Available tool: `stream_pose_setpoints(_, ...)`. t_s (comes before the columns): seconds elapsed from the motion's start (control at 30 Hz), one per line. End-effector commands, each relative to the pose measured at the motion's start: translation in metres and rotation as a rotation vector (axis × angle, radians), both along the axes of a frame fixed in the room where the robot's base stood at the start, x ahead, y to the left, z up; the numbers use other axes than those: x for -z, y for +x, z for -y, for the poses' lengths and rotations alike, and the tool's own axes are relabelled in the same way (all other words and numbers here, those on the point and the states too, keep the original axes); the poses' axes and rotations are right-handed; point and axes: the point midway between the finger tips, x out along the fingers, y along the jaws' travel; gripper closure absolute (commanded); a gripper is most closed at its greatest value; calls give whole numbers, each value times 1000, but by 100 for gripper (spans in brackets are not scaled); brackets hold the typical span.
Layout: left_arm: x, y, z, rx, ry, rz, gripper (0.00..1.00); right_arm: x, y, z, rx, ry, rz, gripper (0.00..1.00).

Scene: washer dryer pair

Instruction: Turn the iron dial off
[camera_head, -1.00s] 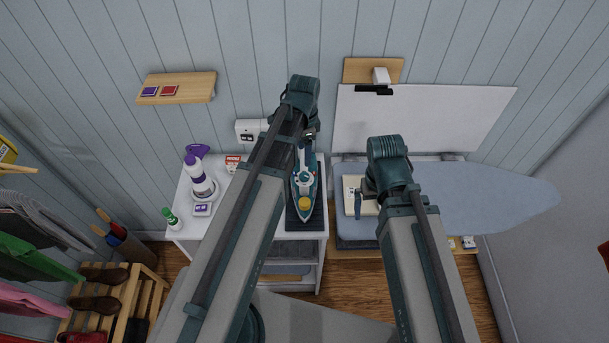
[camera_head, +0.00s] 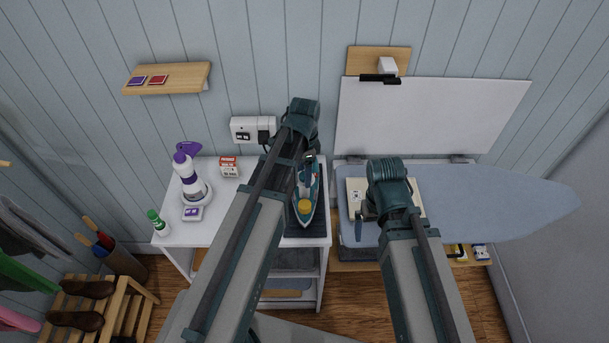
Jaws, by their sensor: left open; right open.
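The iron (camera_head: 307,215) is teal and white and lies on a dark ribbed mat (camera_head: 291,228) at the right end of the white table. A round yellow-orange dial (camera_head: 305,206) shows on its top, toward the near end. My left gripper (camera_head: 304,178) is at the far part of the iron, beyond the dial. It is open, and my own arm partly hides it. I cannot tell whether it touches the iron. My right gripper (camera_head: 362,217) is open near the ironing board's left end, right of the iron and apart from it.
A purple-and-white bottle (camera_head: 192,185), a green bottle (camera_head: 158,222) and small boxes stand on the white table (camera_head: 225,222). A wall socket (camera_head: 248,130) is behind it. The ironing board (camera_head: 490,203) extends right. A wooden rack (camera_head: 90,310) with shoes stands at the lower left.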

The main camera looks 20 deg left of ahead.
Motion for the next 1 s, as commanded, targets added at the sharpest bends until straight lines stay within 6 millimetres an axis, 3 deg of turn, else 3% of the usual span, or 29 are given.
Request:
stream_pose_setpoints(0.17, -1, 0, 0, 0, 0, 0, 28, -1, 0, 0, 0, 0, 0, 0)
stream_pose_setpoints(0.57, -1, 0, 0, 0, 0, 0, 100, -1, 0, 0, 0, 0, 0, 0)
stream_pose_setpoints(1.0, -1, 0, 0, -78, 0, 0, 100, -1, 0, 0, 0, 0, 0, 0)
